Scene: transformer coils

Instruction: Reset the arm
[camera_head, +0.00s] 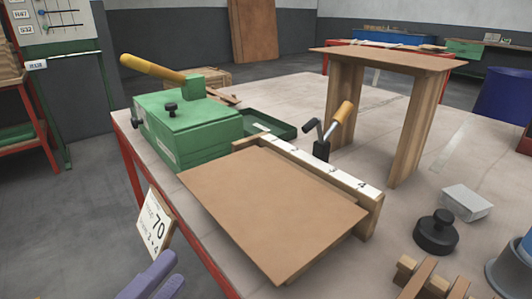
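A purple part with two prongs, which looks like my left gripper (160,279), shows at the bottom edge left of centre. It is in front of the table's left edge and cut off by the frame. Its prongs seem slightly apart, but I cannot tell whether it is open or holds anything. It does not seem to touch anything on the table. My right gripper is not in view. A green box-shaped tool (190,128) with a yellow-handled lever (150,68) stands at the table's left. A brown sheet (275,205) lies against a white marked rule (320,168).
A wooden stand (342,110) rises at the back right of the table. A black knobbed weight (437,235), a light block (466,203) and a blue-grey round object (513,270) are at right. A placard (157,222) hangs at the left edge.

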